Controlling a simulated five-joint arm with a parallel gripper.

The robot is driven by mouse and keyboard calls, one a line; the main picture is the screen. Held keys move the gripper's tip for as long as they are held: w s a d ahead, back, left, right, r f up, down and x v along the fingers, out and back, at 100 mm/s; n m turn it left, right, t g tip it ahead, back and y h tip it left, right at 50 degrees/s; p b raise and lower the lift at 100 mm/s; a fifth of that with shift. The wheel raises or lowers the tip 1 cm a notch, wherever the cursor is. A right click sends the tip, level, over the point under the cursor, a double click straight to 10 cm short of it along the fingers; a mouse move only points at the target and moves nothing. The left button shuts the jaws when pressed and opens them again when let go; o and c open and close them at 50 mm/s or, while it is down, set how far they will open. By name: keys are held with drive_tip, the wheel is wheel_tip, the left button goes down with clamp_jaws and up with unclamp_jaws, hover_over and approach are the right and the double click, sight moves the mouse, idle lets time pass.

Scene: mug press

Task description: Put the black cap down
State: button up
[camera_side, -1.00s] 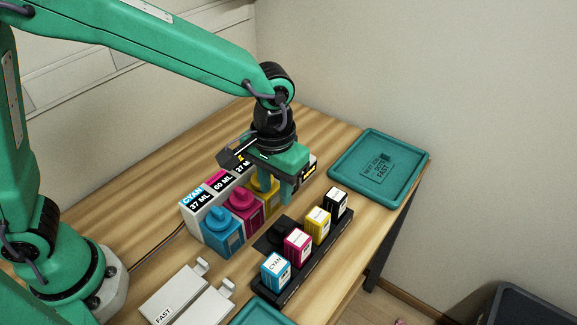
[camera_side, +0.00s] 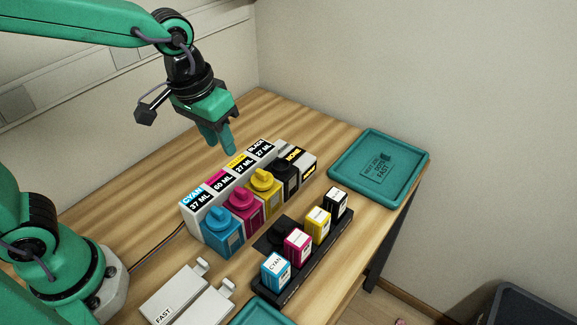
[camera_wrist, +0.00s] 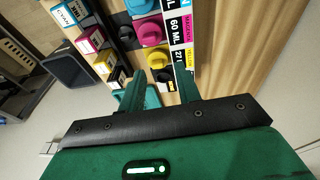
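My gripper (camera_side: 217,140) is raised above the back left of the tank row, its two fingers apart and nothing seen between them. In the wrist view its fingers (camera_wrist: 161,90) are also spread. The black tank (camera_side: 288,178) stands at the right end of the row, beside the yellow tank (camera_side: 264,195). A dark shape on its top looks like the black cap (camera_side: 290,160), though black on black makes its seating hard to tell. A round dark shape (camera_side: 281,232) also lies on the black pad in front; I cannot tell what it is.
Cyan (camera_side: 222,235) and magenta (camera_side: 243,212) tanks with caps stand to the left. A black rack (camera_side: 300,280) of small cartridges is in front. A teal tray (camera_side: 418,172) lies at right, white blocks (camera_side: 172,295) at front left. The wood behind the row is clear.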

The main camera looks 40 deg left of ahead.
drive_tip(key=s+a+r+t, duration=0.3)
drive_tip(key=s+a, duration=0.6)
drive_tip(key=a, duration=0.2)
drive_tip(key=shift+r+y, duration=0.2)
drive_tip(key=shift+y, duration=0.2)
